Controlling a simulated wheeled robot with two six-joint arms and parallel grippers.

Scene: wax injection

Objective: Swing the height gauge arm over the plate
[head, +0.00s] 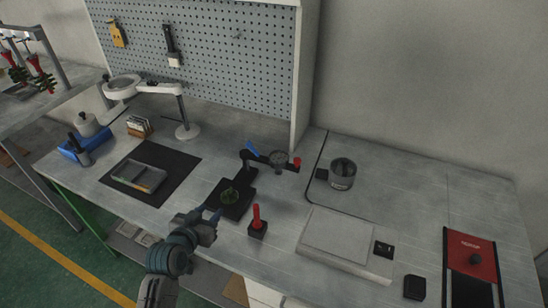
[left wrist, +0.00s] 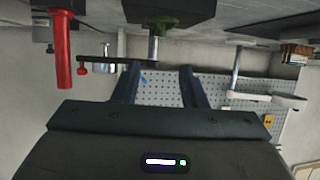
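The height gauge stands on the table with a black base plate (head: 228,211). A small green piece (head: 230,195) sits on the plate; it also shows at the top of the left wrist view (left wrist: 157,22). The gauge arm (head: 262,157) points right, away from the plate, with a round dial (head: 279,157) and a red knob (head: 297,162) at its end. The red knob also shows in the left wrist view (left wrist: 82,72). My left gripper (head: 208,213) is open and empty, just in front of the plate's near left edge. My right gripper is out of view.
A red upright handle on a black block (head: 257,229) stands right of the plate. A dark mat (head: 185,160) with a tray lies left. A metal pot (head: 342,174), a flat pale slab (head: 338,237) and a magnifier lamp (head: 188,130) stand around.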

